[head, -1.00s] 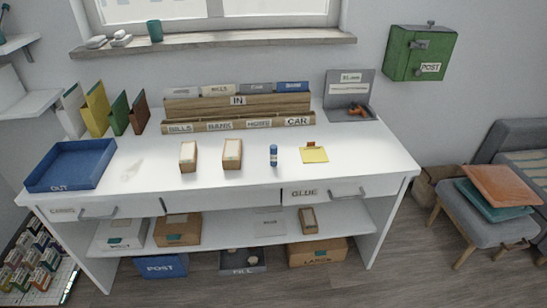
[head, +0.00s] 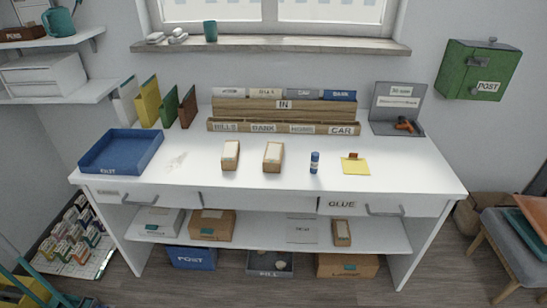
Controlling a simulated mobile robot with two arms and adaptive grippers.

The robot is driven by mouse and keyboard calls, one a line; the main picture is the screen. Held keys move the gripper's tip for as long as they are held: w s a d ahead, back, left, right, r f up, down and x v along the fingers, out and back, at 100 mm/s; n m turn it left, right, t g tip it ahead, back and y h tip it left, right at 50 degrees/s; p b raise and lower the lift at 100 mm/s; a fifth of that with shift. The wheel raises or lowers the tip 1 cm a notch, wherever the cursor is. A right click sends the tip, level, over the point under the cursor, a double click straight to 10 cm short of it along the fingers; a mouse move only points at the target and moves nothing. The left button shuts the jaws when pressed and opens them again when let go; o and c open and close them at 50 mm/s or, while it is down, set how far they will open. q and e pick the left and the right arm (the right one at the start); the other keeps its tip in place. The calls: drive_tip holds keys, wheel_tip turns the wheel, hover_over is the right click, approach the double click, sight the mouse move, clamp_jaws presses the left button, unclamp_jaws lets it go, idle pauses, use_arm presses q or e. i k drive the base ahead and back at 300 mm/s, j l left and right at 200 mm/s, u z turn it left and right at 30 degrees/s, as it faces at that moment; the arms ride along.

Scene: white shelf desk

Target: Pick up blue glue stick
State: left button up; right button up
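The blue glue stick (head: 314,163) stands upright on the white desk top (head: 220,188), right of the middle. It has a dark blue body with a lighter band. Nothing touches it. A yellow note pad (head: 355,166) lies to its right and a small brown box (head: 273,158) stands to its left. Neither of my grippers shows in the head view.
A blue tray (head: 122,152) sits at the desk's left end. A second small box (head: 230,155) stands left of the first. A wooden sorter (head: 283,119) lines the back. Drawers (head: 361,206) are shut below the front edge. The desk front is clear.

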sight(315, 158)
drive_tip(key=i+j+z, duration=0.15)
drive_tip(key=j, duration=0.25)
drive_tip(key=i+j+z, duration=0.15)
drive_tip(key=j, duration=0.2)
drive_tip(key=i+j+z, duration=0.15)
drive_tip(key=j, duration=0.3)
